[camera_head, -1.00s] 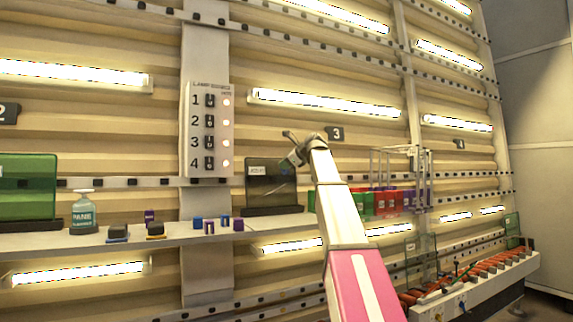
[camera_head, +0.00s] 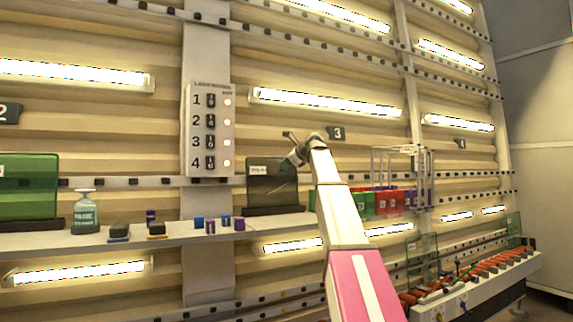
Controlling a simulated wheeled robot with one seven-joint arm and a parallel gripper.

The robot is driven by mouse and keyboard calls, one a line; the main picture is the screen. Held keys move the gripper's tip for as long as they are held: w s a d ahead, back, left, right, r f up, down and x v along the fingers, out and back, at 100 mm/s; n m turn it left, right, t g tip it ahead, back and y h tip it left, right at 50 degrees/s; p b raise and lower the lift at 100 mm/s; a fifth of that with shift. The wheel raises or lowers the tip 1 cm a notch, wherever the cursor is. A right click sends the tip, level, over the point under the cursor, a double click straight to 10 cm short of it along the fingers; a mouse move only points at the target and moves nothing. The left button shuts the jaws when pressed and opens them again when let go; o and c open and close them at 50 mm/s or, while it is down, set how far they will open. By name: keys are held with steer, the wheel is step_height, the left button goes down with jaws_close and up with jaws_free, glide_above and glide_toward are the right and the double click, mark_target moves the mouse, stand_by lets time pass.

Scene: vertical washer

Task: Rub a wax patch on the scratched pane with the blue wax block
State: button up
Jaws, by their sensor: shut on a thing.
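A dark, see-through pane (camera_head: 264,184) with a white label and pale scratch-like marks stands upright in a black base on the shelf. My gripper (camera_head: 291,158) is at the pane's upper right edge, overlapping it in the picture. I cannot tell whether it touches the pane. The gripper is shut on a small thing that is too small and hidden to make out. Small blue blocks (camera_head: 199,222) and purple blocks (camera_head: 239,224) stand on the shelf left of the pane. I cannot tell which is wax.
The shelf (camera_head: 150,240) also bears a green pane (camera_head: 28,185), a teal bottle (camera_head: 85,215) and dark-topped pads (camera_head: 118,232). A rack of green, red and purple bins (camera_head: 388,203) is right of my arm. A numbered switch panel (camera_head: 210,130) is on the wall.

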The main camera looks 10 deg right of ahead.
steer(key=d, duration=0.2)
steer(key=w+d, duration=0.1)
steer(key=shift+w+d, duration=0.2)
steer(key=shift+d, duration=0.15)
steer(key=shift+s+a, duration=0.25)
steer(key=shift+a, duration=0.4)
steer(key=shift+s+a, duration=0.2)
steer(key=shift+a, duration=0.4)
steer(key=shift+s+a, duration=0.25)
steer(key=shift+a, duration=0.4)
steer(key=s+d, duration=0.2)
steer(key=s, duration=0.3)
steer(key=shift+s+r, duration=0.35)
steer(key=shift+r, duration=0.05)
